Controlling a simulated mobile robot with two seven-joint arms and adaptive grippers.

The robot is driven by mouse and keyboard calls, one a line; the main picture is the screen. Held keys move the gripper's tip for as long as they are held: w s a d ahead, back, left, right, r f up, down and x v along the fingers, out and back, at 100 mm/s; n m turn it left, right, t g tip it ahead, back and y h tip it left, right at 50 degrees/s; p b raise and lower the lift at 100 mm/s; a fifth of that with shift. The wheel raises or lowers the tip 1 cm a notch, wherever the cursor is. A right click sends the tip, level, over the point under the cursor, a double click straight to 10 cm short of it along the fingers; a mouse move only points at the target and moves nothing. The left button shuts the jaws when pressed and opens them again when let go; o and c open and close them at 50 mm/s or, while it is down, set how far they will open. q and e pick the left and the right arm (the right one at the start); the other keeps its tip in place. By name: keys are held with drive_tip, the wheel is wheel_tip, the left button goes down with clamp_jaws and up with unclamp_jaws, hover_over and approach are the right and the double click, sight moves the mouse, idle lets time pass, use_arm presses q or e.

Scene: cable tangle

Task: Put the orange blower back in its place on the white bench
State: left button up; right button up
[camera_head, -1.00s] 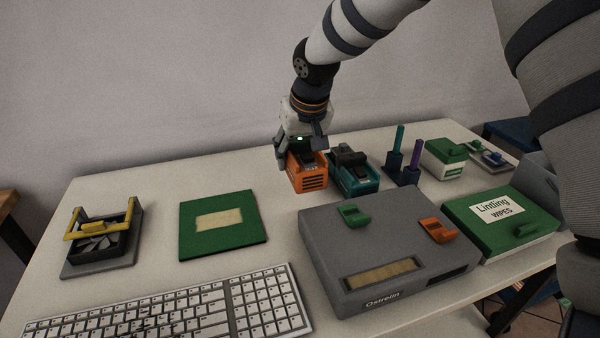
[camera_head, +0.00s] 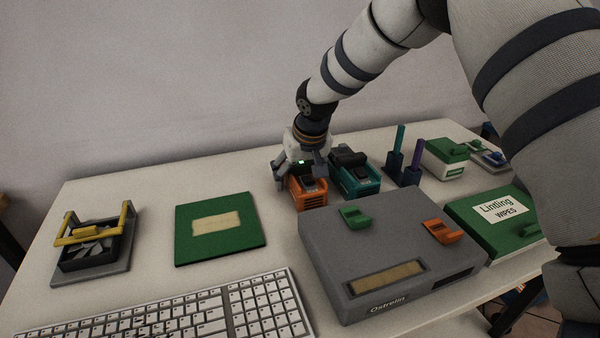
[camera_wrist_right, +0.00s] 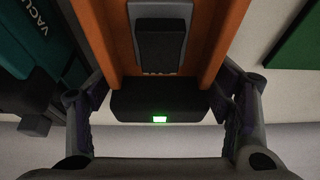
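The orange blower (camera_head: 309,192), an orange case with slots and a dark top, is at the middle of the white bench (camera_head: 160,190). My right gripper (camera_head: 302,174) comes down over its back part, and its fingers (camera_wrist_right: 160,115) stand either side of the blower in the right wrist view, shut on it. The blower's orange body (camera_wrist_right: 115,30) and black end block (camera_wrist_right: 160,105) show there. I cannot tell whether its underside touches the bench. My left gripper is not in view.
A teal vacuum (camera_head: 354,174) stands close right of the blower. A large grey box (camera_head: 330,245) is just in front. A keyboard (camera_head: 170,310) lies at the front.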

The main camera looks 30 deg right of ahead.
drive_tip(key=shift+r, duration=0.25)
drive_tip(key=p+v, duration=0.2)
drive_tip(key=v, duration=0.9)
drive_tip(key=shift+r, duration=0.25)
drive_tip(key=shift+s+r, duration=0.15)
drive_tip(key=shift+s, duration=0.05)
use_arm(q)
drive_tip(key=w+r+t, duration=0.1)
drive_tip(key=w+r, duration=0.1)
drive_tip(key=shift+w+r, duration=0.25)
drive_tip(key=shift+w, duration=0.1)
